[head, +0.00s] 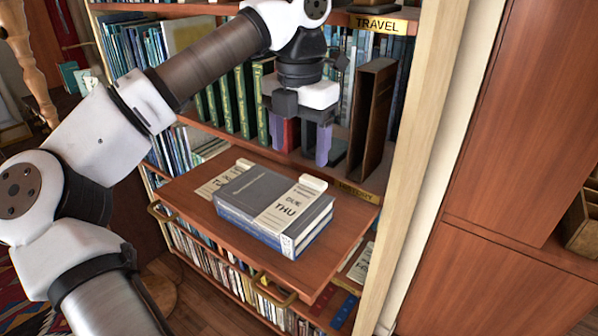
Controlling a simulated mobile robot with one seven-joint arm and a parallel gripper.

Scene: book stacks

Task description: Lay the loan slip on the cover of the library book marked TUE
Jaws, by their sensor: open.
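A grey-covered book (243,187) lies flat on the pull-out wooden shelf (190,198). It seems to rest on a blue book (262,232). A cream slip or band reading "DUE THU" (283,208) crosses the grey cover, with a raised pale edge at its far right end. Behind the book to the left lies a cream piece with lettering like "TU" (217,183), partly hidden; I cannot tell if it is a slip or a marked cover. My gripper (299,138) hangs above and behind the book, purple fingers pointing down, apart and empty.
A brown upright bookend or box (370,118) stands right of my gripper, near a pale shelf post (421,130). Green books (228,102) fill the shelf behind. Another pale slip (361,262) shows low at the right. The pull-out shelf's front right is bare.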

